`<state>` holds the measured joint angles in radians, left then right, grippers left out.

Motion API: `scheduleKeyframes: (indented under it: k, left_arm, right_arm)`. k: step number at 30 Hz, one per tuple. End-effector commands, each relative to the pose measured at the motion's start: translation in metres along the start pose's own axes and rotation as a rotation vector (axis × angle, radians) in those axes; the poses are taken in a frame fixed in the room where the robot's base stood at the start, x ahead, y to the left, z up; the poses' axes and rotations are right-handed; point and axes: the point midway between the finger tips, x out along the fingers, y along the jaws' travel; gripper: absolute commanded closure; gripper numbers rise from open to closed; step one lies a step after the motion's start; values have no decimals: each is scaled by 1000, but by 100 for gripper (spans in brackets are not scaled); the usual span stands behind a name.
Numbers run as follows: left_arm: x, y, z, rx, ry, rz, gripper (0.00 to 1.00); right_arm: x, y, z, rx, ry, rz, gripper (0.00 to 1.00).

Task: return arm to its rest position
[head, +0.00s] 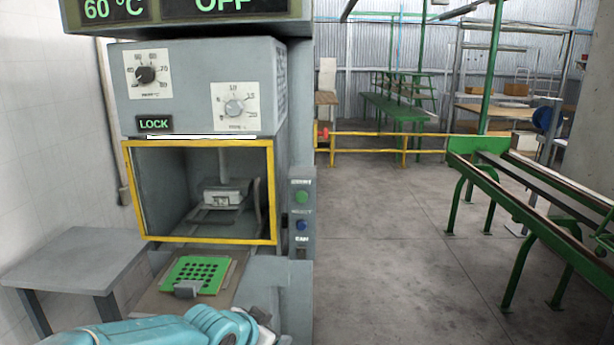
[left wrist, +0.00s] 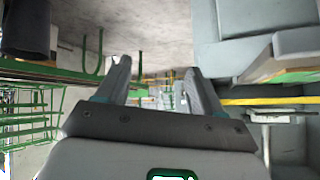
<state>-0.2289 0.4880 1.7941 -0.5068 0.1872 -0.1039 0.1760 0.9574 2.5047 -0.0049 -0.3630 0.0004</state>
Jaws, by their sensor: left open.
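My left arm (head: 185,328) comes in low at the bottom of the head view, its teal links in front of the machine. My left gripper (left wrist: 158,84) shows in the left wrist view with its two grey fingers spread apart and nothing between them. In the head view its fingers cannot be made out. My right arm and gripper are in neither view. The grey machine (head: 205,90) stands ahead of the left arm, with its yellow-framed opening (head: 200,241) uncovered. A green perforated plate (head: 198,272) with a grey handle lies on a tray in front of the opening.
A grey side table (head: 75,270) stands left of the machine. A panel (head: 302,215) with green and blue buttons is on its right. The display above reads 60 °C and OFF. Long green racks (head: 520,205) stand at the right. The floor (head: 385,260) between is clear.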

Motion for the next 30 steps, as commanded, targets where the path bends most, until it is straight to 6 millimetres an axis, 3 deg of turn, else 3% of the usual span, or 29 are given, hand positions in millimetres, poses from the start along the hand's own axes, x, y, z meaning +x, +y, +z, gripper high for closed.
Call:
scheduleKeyframes:
  k: [1, 3, 6, 9, 12, 15, 18, 21, 30]
  left_arm:
    - [20, 12, 41, -72, -62, 43, 33]
    - [40, 32, 94, -180, -136, 93, 33]
    - [55, 63, 171, -351, -249, 145, 33]
    - [54, 98, 246, -533, -370, 173, 33]
    - [39, 132, 309, -698, -487, 178, 33]
    - [20, 159, 352, -823, -580, 166, 33]
    - [5, 176, 377, -897, -641, 153, 33]
    - [-2, 183, 387, -931, -669, 144, 33]
    - [-3, 184, 388, -932, -670, 144, 33]
  right_arm:
    - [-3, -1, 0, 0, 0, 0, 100]
    - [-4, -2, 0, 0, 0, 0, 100]
    - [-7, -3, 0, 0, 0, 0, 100]
    - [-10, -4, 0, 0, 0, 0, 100]
    - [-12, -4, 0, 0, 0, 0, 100]
    - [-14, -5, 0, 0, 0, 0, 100]
    - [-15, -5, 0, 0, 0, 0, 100]
    - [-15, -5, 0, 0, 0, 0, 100]
    - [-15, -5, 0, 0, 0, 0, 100]
